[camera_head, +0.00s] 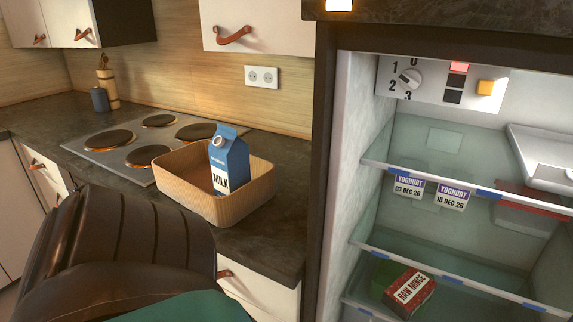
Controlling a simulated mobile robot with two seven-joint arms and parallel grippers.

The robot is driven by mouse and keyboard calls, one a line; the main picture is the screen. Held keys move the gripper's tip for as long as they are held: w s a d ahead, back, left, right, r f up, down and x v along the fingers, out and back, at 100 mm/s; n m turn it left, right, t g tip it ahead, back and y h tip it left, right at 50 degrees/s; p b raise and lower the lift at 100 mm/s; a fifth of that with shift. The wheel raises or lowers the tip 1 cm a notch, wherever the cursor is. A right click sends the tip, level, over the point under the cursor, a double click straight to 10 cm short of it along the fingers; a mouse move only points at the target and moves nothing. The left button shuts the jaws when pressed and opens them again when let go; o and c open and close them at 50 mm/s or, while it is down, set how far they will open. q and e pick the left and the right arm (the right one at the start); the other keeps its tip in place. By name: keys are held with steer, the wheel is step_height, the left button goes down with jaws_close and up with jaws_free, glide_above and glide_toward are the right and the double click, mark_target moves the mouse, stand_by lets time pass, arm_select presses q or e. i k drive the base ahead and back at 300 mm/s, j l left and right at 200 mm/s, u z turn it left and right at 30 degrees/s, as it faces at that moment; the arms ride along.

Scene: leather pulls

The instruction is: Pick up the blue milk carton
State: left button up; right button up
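The blue milk carton (229,161) stands upright, slightly tilted in the picture, in a light wooden box (243,206) on the dark counter. Its white label reads MILK, and the box's front wall hides its base. A large dark ribbed part and a green surface at the lower left seem to be mine. Neither gripper's fingers are visible.
An open fridge (345,150) stands at the right, with yoghurts (453,195) and a raw mince pack (409,290) on its glass shelves. A hob (150,140) lies left of the box. A wall cabinet (260,30) hangs above the counter.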

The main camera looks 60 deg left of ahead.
mark_target(228, 155)
steer(key=k, duration=0.6)
steer(key=u, duration=1.4)
steer(key=i+u, duration=0.3)
steer(key=i+l+u, duration=0.1)
steer(key=i+u, duration=0.25)
steer(key=j+z, duration=0.15)
steer(key=j, duration=0.65)
